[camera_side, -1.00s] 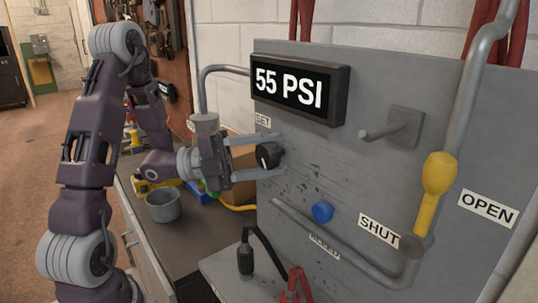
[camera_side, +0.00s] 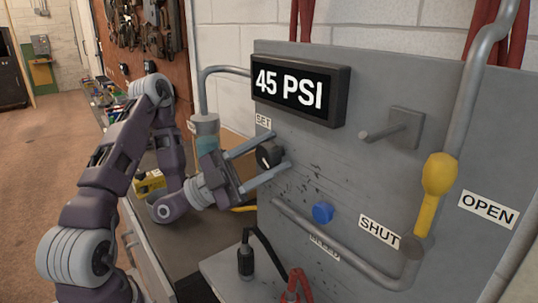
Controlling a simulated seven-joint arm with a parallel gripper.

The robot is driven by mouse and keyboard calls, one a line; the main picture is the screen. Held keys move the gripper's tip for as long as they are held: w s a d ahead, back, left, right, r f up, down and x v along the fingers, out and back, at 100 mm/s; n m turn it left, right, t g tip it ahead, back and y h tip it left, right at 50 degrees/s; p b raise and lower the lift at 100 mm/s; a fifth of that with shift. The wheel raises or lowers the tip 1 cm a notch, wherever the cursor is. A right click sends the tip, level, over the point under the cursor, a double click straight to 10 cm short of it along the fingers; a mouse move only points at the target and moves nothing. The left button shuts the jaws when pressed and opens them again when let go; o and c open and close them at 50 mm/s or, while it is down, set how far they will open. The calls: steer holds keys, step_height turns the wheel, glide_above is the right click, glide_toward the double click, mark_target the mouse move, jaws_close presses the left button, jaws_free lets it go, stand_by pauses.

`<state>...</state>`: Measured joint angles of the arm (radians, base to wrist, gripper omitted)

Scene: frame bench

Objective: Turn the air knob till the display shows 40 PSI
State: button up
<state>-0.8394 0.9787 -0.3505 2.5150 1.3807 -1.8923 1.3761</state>
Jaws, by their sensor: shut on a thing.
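The display (camera_side: 290,92) on the grey panel reads 45 PSI in white on black. The black air knob (camera_side: 267,156) sticks out of the panel below the display, under a small SET label (camera_side: 263,121). A pale mark shows on the knob's face. My gripper (camera_side: 280,150) reaches in from the left, with one finger above the knob and one below it, shut on the knob. The gripper is tilted, its wrist lower than its fingertips. The exact finger contact is hard to see.
A yellow-handled lever (camera_side: 437,185) stands upright between the SHUT label (camera_side: 380,232) and the OPEN label (camera_side: 488,209). A blue button (camera_side: 323,212), a grey peg (camera_side: 380,133) and a bent pipe (camera_side: 335,247) are on the panel (camera_side: 330,160). Cables (camera_side: 245,262) lie in front.

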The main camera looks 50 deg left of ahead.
mark_target(260, 160)
stand_by(0.3)
steer(key=o, duration=1.4)
steer(key=shift+c, duration=0.2)
steer(key=v, duration=0.7)
